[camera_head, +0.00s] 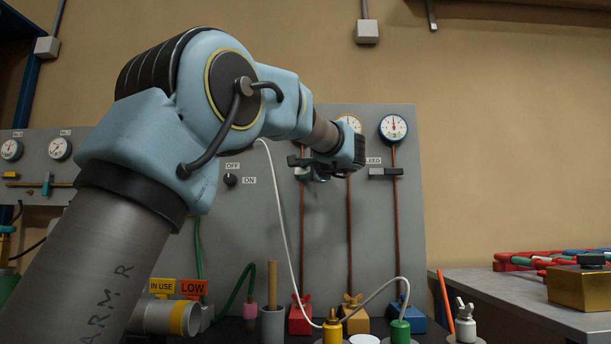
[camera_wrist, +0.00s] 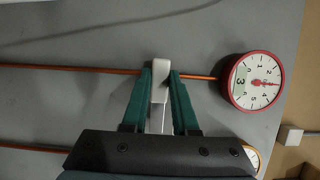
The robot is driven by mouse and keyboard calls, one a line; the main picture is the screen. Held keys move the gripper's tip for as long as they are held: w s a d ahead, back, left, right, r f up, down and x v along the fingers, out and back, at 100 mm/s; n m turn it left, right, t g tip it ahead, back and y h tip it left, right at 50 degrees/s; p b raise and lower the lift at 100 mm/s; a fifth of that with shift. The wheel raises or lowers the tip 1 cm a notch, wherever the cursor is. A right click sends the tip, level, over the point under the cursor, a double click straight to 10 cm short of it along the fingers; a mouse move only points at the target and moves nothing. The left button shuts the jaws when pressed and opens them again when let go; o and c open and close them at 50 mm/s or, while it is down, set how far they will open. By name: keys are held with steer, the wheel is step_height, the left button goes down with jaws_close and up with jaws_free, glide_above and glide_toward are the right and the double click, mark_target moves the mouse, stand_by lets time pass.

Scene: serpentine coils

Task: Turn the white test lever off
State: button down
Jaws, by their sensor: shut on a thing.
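The white lever (camera_wrist: 160,82) shows in the wrist view, set across a thin copper pipe (camera_wrist: 70,69) on the grey panel. My gripper (camera_wrist: 161,84) has its two green fingers on either side of the lever and is shut on it. The lever's on or off position cannot be told. A red-rimmed gauge marked 3 (camera_wrist: 252,81) sits at the right end of that pipe. In the head view my gripper (camera_head: 300,168) is up against the panel (camera_head: 270,220), and the lever is mostly hidden there by the gripper.
A black knob (camera_head: 230,181) with OFF and ON labels lies left of my gripper. Below stand a red block (camera_head: 300,322), yellow and green bottles and a loose white cable (camera_head: 285,215). A side table (camera_head: 530,290) is at right.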

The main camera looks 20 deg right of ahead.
steer(key=shift+r, duration=0.1)
steer(key=c, duration=0.7)
jaws_free()
steer(key=shift+s, duration=0.1)
steer(key=s, duration=0.5)
steer(key=s+b, duration=0.1)
steer(key=s, duration=0.4)
steer(key=shift+s+a, duration=0.2)
steer(key=shift+s, duration=0.15)
